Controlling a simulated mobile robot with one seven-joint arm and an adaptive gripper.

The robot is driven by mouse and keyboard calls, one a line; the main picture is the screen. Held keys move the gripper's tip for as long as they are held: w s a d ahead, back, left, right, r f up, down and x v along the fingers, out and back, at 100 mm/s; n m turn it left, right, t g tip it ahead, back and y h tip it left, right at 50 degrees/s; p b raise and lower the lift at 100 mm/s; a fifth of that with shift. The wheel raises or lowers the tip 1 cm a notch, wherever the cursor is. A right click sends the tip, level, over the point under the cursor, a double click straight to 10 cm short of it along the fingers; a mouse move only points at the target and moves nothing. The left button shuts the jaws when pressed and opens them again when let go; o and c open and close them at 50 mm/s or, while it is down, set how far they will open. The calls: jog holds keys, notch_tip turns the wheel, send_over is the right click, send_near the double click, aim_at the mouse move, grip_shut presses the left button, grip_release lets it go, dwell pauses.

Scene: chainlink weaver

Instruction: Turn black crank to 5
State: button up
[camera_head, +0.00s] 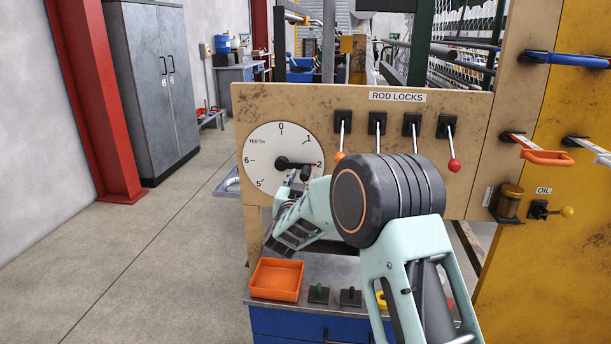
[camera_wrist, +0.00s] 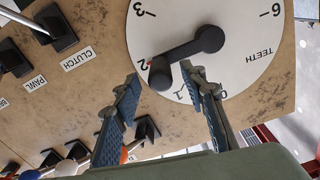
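The black crank (camera_head: 283,162) is mounted on a round white dial (camera_head: 262,140) marked TEETH, on the wooden panel. My gripper (camera_wrist: 162,86) is open, with a finger on each side of the knob's lower end as seen there. I cannot tell whether either finger touches it. In the head view my gripper (camera_head: 299,181) is at the crank's knob end, partly hidden by my own arm.
Several rod lock levers (camera_head: 378,124) stand on the panel right of the dial. An orange tray (camera_head: 276,279) and small switches (camera_head: 319,292) sit on the bench below.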

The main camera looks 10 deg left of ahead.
jog(key=shift+w, duration=1.65)
jog(key=shift+c, duration=0.2)
grip_shut()
